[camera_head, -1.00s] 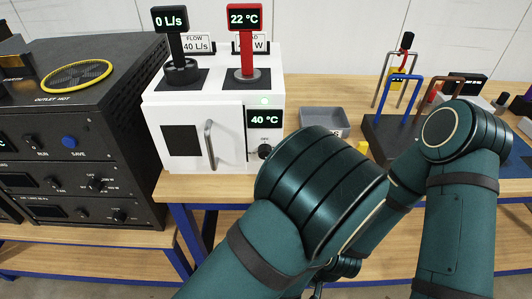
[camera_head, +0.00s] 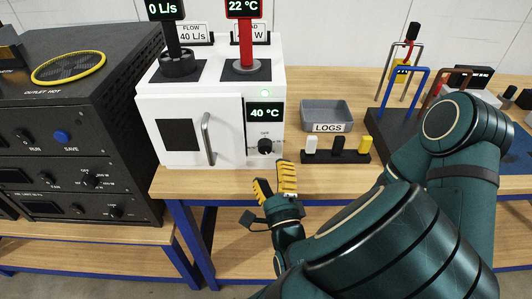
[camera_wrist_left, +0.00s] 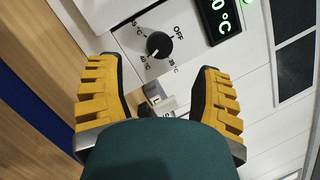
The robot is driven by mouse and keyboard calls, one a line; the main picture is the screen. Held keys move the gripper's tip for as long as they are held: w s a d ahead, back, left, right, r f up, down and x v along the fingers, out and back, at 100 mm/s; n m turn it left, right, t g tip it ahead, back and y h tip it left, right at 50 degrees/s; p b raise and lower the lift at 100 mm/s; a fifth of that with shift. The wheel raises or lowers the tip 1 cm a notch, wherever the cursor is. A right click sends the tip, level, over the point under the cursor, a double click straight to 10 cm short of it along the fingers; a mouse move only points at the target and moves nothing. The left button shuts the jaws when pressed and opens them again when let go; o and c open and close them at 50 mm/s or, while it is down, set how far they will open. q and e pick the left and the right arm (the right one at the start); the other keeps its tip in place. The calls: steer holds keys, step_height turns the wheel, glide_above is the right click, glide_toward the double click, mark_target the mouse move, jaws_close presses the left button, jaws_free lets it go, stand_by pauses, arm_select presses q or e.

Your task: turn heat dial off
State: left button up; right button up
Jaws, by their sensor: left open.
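The heat dial (camera_head: 265,146) is a round black knob on the front of the white box (camera_head: 185,112), under a display reading 40 °C. In the left wrist view the dial (camera_wrist_left: 159,45) has a white mark pointing toward the 40 °C label, away from OFF. My left gripper (camera_head: 274,181) has yellow fingers and is open and empty, below and in front of the dial. In the left wrist view its spread fingers (camera_wrist_left: 159,65) stand either side of the dial in the picture, with no contact visible. My right gripper is not in view.
A grey LOGS tray (camera_head: 326,115) and a black holder (camera_head: 336,155) with white, black and yellow pieces stand right of the box. The box door has a vertical handle (camera_head: 208,138). A black rack unit (camera_head: 75,130) stands left. A blue-framed stand (camera_head: 400,95) is at right.

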mark_target(265, 151)
arm_select(q)
steer(key=shift+b+x, duration=0.3)
steer(key=shift+x, duration=2.85)
jaws_close()
